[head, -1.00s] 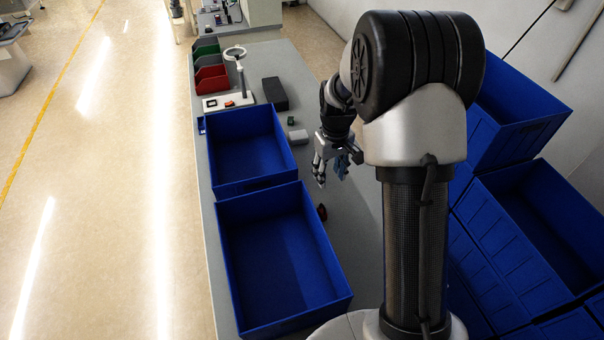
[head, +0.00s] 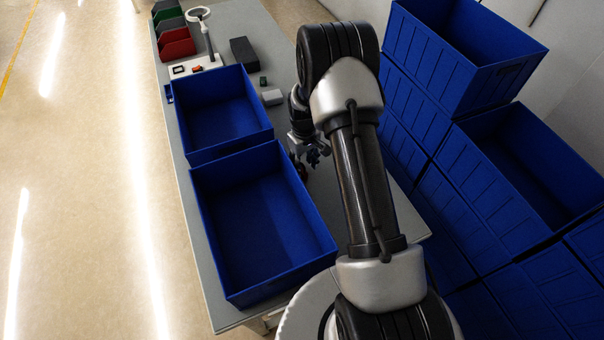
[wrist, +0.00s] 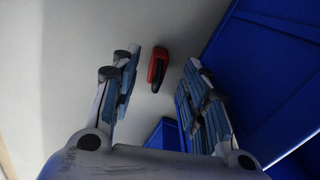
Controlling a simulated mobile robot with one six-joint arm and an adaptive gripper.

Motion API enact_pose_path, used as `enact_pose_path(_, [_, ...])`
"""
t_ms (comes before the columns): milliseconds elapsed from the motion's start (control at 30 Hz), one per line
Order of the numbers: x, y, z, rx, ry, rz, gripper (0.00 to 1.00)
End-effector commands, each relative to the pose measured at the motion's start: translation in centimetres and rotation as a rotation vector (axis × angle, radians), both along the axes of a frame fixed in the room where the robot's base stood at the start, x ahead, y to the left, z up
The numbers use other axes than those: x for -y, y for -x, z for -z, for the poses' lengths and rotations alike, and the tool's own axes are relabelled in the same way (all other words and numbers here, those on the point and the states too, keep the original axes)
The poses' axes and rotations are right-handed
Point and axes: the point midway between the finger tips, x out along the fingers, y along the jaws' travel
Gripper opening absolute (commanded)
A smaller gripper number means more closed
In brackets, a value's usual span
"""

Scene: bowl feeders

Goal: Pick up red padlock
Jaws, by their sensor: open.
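The red padlock (wrist: 157,66) lies on the grey table surface in the wrist view, with a dark part along one side. It appears between my open gripper fingers (wrist: 160,76), beyond them and a little nearer the left finger. Nothing is held. In the head view, my gripper (head: 309,160) points down beside the blue bins. The padlock (head: 302,170) shows there only as a small dark red spot, mostly hidden by the gripper and bin edge.
The near blue bin (head: 318,222) and the far blue bin (head: 262,104) stand empty left of my gripper. A white box (head: 272,97), a small green item (head: 263,80) and a black box (head: 244,50) are farther back. Large blue bins (head: 480,165) are stacked on the right.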

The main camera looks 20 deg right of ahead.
Motion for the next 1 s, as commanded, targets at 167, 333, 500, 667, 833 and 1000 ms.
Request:
enact_pose_path(167, [0.0,0.0,0.9,0.0,0.0,0.0,0.42])
enact_pose_path(333, [0.1,-0.1,3.4,0.0,0.0,0.0,0.42])
enact_pose_path(500, [0.1,-0.1,5.4,0.0,0.001,0.001,0.42])
enact_pose_path(667, [0.1,-0.2,5.4,0.002,0.002,0.001,0.42])
enact_pose_path(833, [0.1,-0.1,5.4,0.001,0.002,0.001,0.34])
enact_pose_path(1000, [0.1,-0.1,5.4,0.001,0.002,0.001,0.23])
